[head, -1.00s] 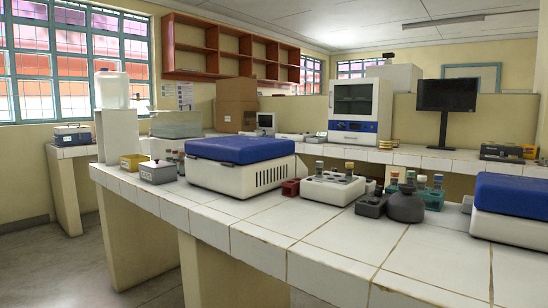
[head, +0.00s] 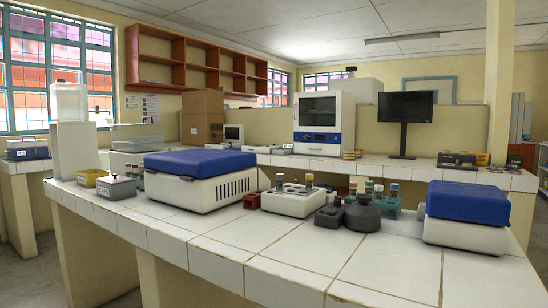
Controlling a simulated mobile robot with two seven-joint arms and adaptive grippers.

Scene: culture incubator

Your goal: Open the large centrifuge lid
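A large device with a blue lid and cream body, which looks like the large centrifuge (head: 203,180), stands on the left half of the tiled bench. Its lid is shut. A smaller device of the same look (head: 467,216) stands at the right end of the bench, also with its blue lid shut. Neither of my grippers shows in the head view.
Between the two devices on the tiled bench (head: 215,250) stand a white tube rack (head: 291,203), a dark round flask (head: 362,216) and a teal rack (head: 387,208). Small boxes, one yellow (head: 91,178) and one grey (head: 116,189), sit to the left. The front tiles are clear.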

